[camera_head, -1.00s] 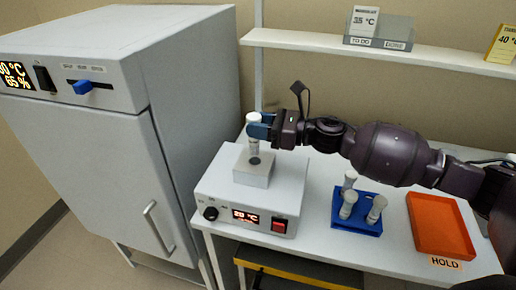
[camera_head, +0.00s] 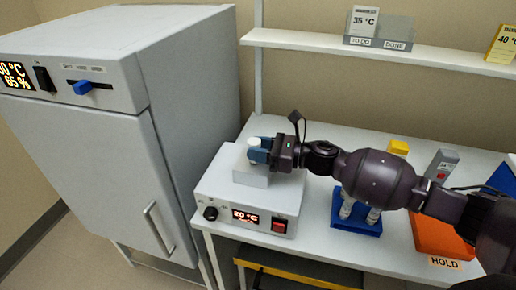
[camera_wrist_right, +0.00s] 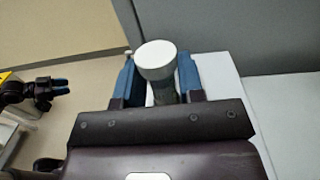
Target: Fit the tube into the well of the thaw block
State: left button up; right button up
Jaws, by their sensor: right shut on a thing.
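The thaw block (camera_head: 250,179) is a pale block on top of a white heater unit (camera_head: 232,196) with a red display. My right gripper (camera_head: 260,151) is low over the block and shut on the tube (camera_head: 254,141), whose white cap stands above the fingers. In the right wrist view the cap (camera_wrist_right: 157,58) shows between the blue fingers (camera_wrist_right: 158,85). The tube looks upright. Its lower part and the well are hidden by the gripper, so I cannot tell how deep it sits. My left gripper (camera_wrist_right: 60,90) shows small at the left of the wrist view, its jaws unclear.
A blue rack (camera_head: 347,223) with white-capped tubes stands right of the heater, partly behind my arm. An orange tray (camera_head: 432,238) marked HOLD is farther right. A grey cabinet (camera_head: 90,150) stands at left. A shelf (camera_head: 320,44) runs above the bench.

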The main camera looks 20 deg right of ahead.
jog(key=shift+f, duration=0.15)
jog(key=o, duration=0.8)
jog(key=shift+o, duration=0.6)
jog(key=shift+r, duration=0.2)
jog(key=b+v, duration=0.2)
jog(key=v, duration=0.8)
jog(key=shift+s+d+f, duration=0.15)
jog(key=shift+s+d, duration=0.05)
jog(key=shift+d, duration=0.05)
jog(key=shift+s+d, duration=0.4)
jog(key=shift+d, duration=0.15)
